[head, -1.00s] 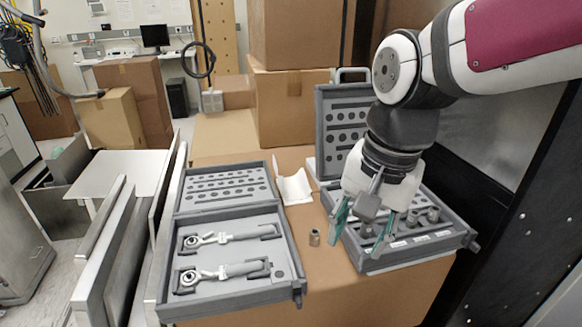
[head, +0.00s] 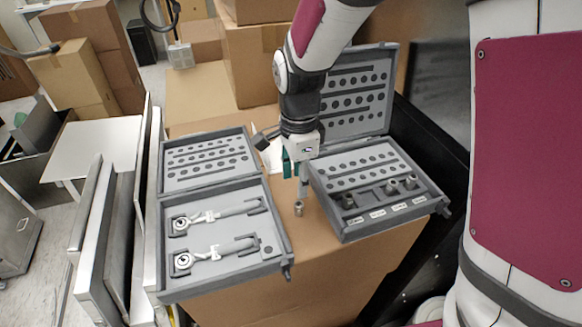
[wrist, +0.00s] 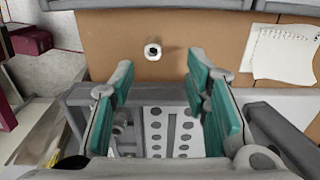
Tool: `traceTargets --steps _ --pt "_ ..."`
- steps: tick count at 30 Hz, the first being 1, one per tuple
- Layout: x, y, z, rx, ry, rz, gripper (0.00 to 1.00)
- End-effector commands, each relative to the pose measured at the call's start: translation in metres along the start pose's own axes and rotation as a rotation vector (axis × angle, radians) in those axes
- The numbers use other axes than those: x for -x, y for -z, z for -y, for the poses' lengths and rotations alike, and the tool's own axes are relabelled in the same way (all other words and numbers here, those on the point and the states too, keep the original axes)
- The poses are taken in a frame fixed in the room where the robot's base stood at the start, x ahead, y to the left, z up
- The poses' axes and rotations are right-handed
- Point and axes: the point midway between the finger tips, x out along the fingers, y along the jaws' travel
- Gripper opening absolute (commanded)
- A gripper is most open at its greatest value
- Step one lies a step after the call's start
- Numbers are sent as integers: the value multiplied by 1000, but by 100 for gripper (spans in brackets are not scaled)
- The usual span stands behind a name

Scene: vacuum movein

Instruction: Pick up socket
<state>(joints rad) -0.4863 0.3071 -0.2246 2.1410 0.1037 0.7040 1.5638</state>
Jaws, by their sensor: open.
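A small metal socket (head: 299,208) stands alone on the cardboard surface between two grey cases. In the wrist view the socket (wrist: 153,50) shows its dark round opening, ahead of the fingertips. My gripper (head: 294,178) points down close above and behind the socket, beside the right case. Its green-padded fingers show in the wrist view (wrist: 160,78), spread apart with nothing between them. The right case (head: 400,222) is open and holds several more sockets (head: 391,187) in its front row. Contact between the fingers and the lone socket cannot be seen.
The open left case (head: 225,287) holds two ratchet wrenches (head: 213,257). A white paper sheet (wrist: 280,52) lies on the cardboard. Cardboard boxes (head: 255,80) stand behind. The strip around the socket is narrow, with case walls on both sides.

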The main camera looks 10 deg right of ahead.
Motion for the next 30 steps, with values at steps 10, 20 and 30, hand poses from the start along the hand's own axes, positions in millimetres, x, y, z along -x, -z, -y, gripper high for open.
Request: traceTargets --steps 10,20,30 --pt "-30 1 -2 -1 -1 0 42" --pt "-72 2 -8 0 -1 1 42" --pt "-76 2 -8 0 1 1 33"
